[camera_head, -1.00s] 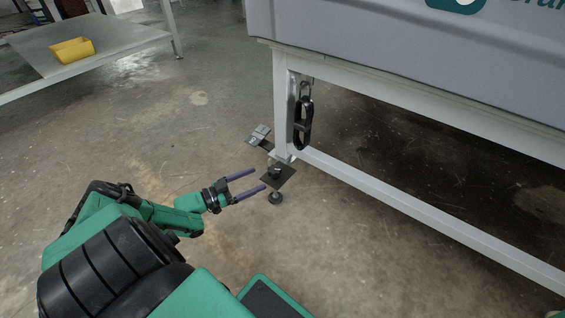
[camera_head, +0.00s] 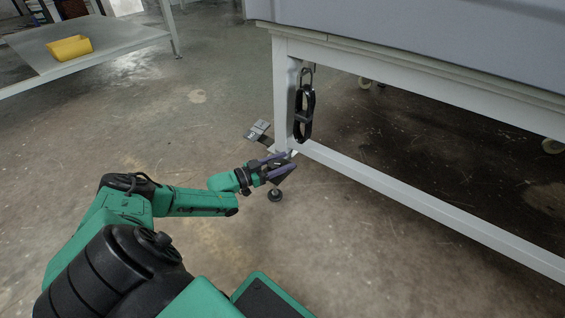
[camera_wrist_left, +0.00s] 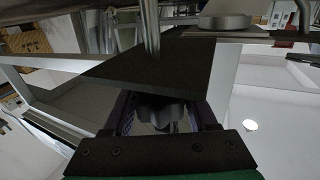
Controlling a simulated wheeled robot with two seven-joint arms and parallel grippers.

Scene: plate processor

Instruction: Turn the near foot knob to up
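The near foot knob (camera_wrist_left: 160,112) shows in the left wrist view as a dark lobed shape under a dark flat plate (camera_wrist_left: 125,73). My left gripper (camera_head: 290,161) is at the foot of the near table leg, its fingers pointing to the right in the head view. In the wrist view my left gripper (camera_wrist_left: 164,115) has its fingers apart, one on each side of the knob, with small gaps seeming to show. The head view hides the knob behind the fingers. My right gripper is not in view.
The white frame leg (camera_head: 284,95) stands behind the gripper, with a black looped strap (camera_head: 304,115) hanging beside it. A low rail (camera_head: 400,198) runs to the right. A grey metal piece (camera_head: 257,130) lies behind the leg. The floor to the left is open.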

